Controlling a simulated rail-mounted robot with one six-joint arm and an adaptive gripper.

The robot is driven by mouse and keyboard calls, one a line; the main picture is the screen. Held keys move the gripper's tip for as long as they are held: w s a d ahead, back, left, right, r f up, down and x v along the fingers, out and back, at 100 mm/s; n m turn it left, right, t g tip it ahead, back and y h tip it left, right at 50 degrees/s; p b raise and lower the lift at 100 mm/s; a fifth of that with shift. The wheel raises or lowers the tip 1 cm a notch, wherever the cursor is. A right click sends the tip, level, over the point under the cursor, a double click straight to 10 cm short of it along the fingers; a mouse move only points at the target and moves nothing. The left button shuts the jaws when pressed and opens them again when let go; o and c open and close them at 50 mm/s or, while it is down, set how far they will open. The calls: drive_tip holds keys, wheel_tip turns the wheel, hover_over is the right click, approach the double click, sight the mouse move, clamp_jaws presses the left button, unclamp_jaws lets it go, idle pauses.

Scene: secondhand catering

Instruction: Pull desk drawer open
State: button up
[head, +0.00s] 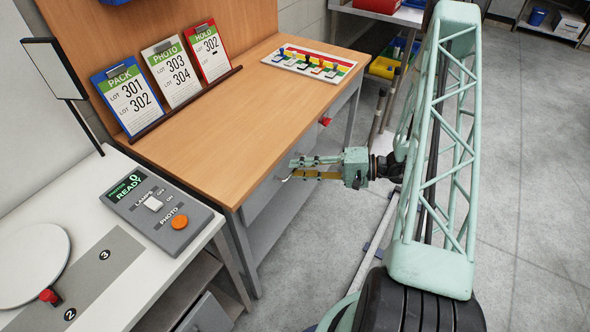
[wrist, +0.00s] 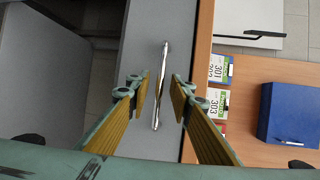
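The wooden desk (head: 215,125) has a grey drawer front (head: 264,194) under its front edge, which looks level with the frame. In the wrist view the drawer front (wrist: 176,22) carries a silver bar handle (wrist: 161,85). My gripper (head: 291,169) is at the drawer front, coming from the right in the head view. In the wrist view my gripper (wrist: 160,92) is open, with one finger on each side of the handle. I see gaps between the fingers and the bar. In the head view the fingers mostly hide the handle.
A red knob (head: 325,121) is on the desk front farther right. On the desk are lot cards (head: 127,96) and a tray of coloured pieces (head: 313,61). A white table with a control box (head: 162,213) adjoins on the left. The floor (head: 315,235) before the drawer is clear.

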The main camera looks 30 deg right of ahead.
drive_tip(key=shift+w+a+f, duration=0.15)
drive_tip(key=shift+w+a, duration=0.3)
drive_tip(key=shift+a, duration=0.1)
drive_tip(key=shift+c, duration=0.3)
clamp_jaws()
